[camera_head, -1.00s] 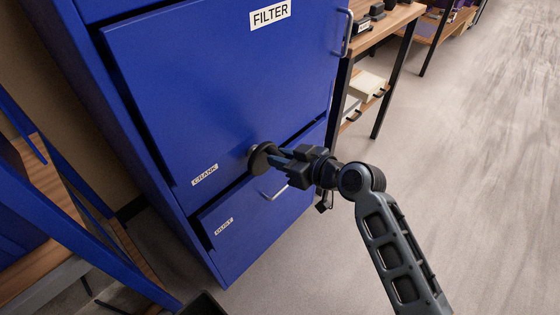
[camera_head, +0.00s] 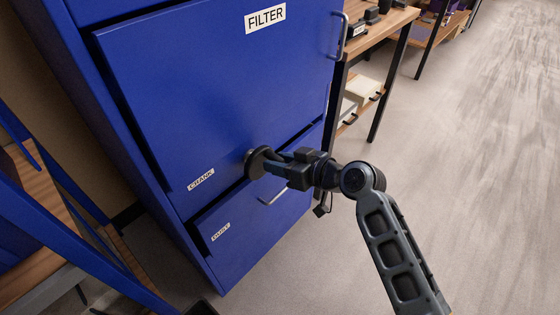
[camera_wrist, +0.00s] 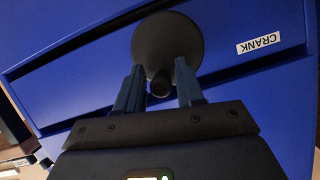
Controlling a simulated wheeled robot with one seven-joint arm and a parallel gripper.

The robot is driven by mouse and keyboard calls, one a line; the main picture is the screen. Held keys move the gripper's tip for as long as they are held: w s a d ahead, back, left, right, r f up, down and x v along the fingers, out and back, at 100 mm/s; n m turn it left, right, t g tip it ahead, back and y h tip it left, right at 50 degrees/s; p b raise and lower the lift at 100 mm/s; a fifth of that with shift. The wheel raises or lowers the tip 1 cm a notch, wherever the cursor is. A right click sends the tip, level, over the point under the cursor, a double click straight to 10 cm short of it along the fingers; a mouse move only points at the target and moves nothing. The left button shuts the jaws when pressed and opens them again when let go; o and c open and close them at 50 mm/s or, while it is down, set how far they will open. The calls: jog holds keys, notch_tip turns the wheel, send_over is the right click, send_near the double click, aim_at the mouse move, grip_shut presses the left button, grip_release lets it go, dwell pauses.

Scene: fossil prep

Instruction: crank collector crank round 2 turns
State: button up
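The collector is a tall blue cabinet (camera_head: 190,95) with a panel labelled FILTER and, lower down, a CRANK label (camera_head: 201,180). The crank (camera_head: 254,163) is a dark round disc on the cabinet front, right of that label. In the wrist view the crank disc (camera_wrist: 168,45) is straight ahead, with a short dark knob (camera_wrist: 161,84) sticking out toward me. My gripper (camera_head: 275,163) is at the crank. In the wrist view its two fingers (camera_wrist: 157,88) stand apart on either side of the knob, with visible gaps, so I see no firm contact.
A drawer labelled DUST with a bar handle (camera_head: 273,196) lies just below the crank. A wooden workbench (camera_head: 385,22) with shelves stands at the right behind the cabinet. Blue-framed wooden shelving (camera_head: 40,200) is at the left. The grey floor at right is clear.

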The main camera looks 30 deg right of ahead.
jog(key=shift+o, duration=0.8)
jog(key=shift+r, duration=0.1)
jog(key=v, duration=0.7)
jog(key=shift+s+d, duration=0.15)
jog(key=shift+s, duration=0.2)
jog(key=shift+r, duration=0.1)
